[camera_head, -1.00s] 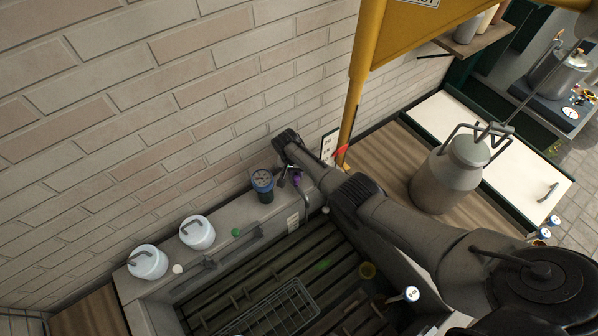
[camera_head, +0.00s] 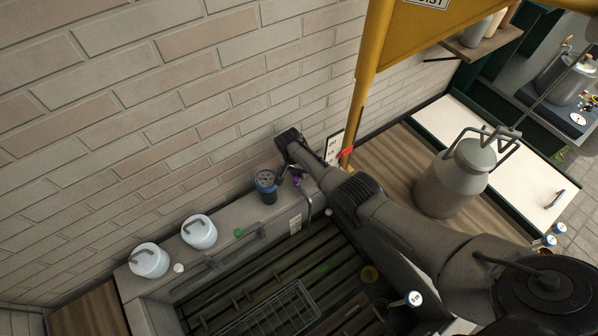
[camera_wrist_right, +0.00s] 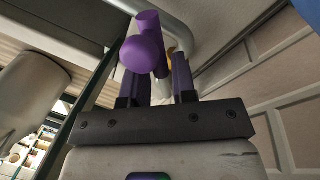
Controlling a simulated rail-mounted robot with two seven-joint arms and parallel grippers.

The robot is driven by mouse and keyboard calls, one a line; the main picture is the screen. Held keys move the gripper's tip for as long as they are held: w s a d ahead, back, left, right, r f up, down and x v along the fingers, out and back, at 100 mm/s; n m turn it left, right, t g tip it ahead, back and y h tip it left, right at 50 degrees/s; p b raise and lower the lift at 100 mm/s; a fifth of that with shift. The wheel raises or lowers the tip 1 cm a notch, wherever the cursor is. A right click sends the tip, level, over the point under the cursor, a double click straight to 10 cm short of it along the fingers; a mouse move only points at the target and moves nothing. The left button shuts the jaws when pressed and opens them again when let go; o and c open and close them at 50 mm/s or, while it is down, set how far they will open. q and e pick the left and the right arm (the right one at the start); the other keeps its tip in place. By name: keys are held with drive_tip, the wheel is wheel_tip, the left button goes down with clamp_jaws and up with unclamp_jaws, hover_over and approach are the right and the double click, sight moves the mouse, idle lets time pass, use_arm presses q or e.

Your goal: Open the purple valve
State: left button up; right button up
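The purple valve (camera_head: 297,182) is small in the head view, at the back right corner of the basin, beside a curved spout. In the right wrist view the valve (camera_wrist_right: 143,52) shows large, a round purple knob with a purple bar above it. My right gripper (camera_wrist_right: 159,68) has its two fingers apart, with a clear gap between them. The knob is at the fingertips, overlapping the left finger; I cannot tell whether they touch. In the head view the right gripper (camera_head: 287,172) is tiny and partly hidden by its wrist. My left gripper is not in view.
A blue-banded dark gauge (camera_head: 266,184) stands left of the valve. A wire rack (camera_head: 268,312) lies in the slatted basin. A grey milk churn (camera_head: 447,180) and a yellow post (camera_head: 362,85) stand to the right.

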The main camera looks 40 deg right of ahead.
drive_tip(key=o, duration=0.3)
wheel_tip(320, 180, up, 14)
drive_tip(key=w+a+p, duration=0.1)
drive_tip(key=w+p, duration=0.1)
drive_tip(key=shift+w+a+f, duration=0.15)
drive_tip(key=shift+w+f, duration=0.05)
drive_tip(key=shift+f, duration=0.05)
idle(0.4)
